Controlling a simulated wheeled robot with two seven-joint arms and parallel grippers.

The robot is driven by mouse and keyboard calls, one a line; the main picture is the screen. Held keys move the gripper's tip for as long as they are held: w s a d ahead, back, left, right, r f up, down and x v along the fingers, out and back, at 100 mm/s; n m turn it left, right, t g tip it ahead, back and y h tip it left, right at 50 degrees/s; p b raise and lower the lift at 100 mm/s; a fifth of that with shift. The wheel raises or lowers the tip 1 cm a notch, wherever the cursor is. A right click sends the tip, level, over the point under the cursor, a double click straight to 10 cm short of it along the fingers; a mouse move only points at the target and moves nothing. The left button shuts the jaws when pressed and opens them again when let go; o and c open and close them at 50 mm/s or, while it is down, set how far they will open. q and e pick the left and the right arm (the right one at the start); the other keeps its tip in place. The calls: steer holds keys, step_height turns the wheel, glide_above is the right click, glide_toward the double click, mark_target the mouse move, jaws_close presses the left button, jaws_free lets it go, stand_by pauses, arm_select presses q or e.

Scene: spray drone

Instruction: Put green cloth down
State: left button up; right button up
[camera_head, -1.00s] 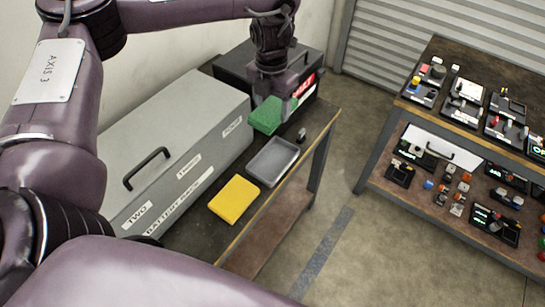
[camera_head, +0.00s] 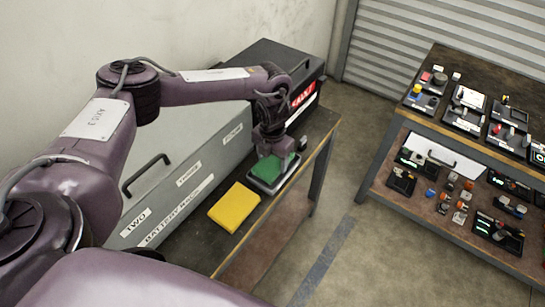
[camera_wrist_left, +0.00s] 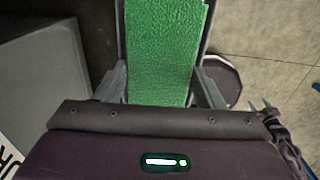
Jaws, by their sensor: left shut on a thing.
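The green cloth (camera_head: 268,168) lies at the grey tray (camera_head: 287,178) on the bench, over the tray's inside. In the left wrist view the cloth (camera_wrist_left: 163,50) fills the space between the fingers, with the tray's edges (camera_wrist_left: 120,40) showing on both sides. My left gripper (camera_head: 273,152) reaches down from above and is shut on the cloth. Whether the cloth rests fully on the tray floor cannot be told. My right gripper is not in view.
A yellow cloth (camera_head: 234,207) lies on the bench (camera_head: 195,240), nearer than the tray. A grey battery box (camera_head: 205,150) and a black case (camera_head: 270,62) stand behind. A small dark item (camera_head: 302,143) sits past the tray. A shelf table (camera_head: 450,130) with devices stands right.

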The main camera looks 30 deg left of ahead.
mark_target(273, 162)
arm_select(q)
steer(key=shift+f, duration=0.2)
steer(key=shift+f+b, duration=0.5)
steer(key=shift+b, duration=0.05)
steer(key=o, duration=1)
steer(key=shift+w+r+p, duration=0.1)
steer(key=shift+r+p, duration=0.35)
steer(key=shift+r, duration=0.1)
step_height(273, 162, up, 7)
steer(key=shift+d+f+b, duration=0.1)
steer(key=shift+f+b, duration=0.05)
steer(key=shift+b, duration=0.7)
step_height(273, 162, up, 6)
steer(key=shift+f+p, duration=0.2)
steer(key=shift+p, duration=0.35)
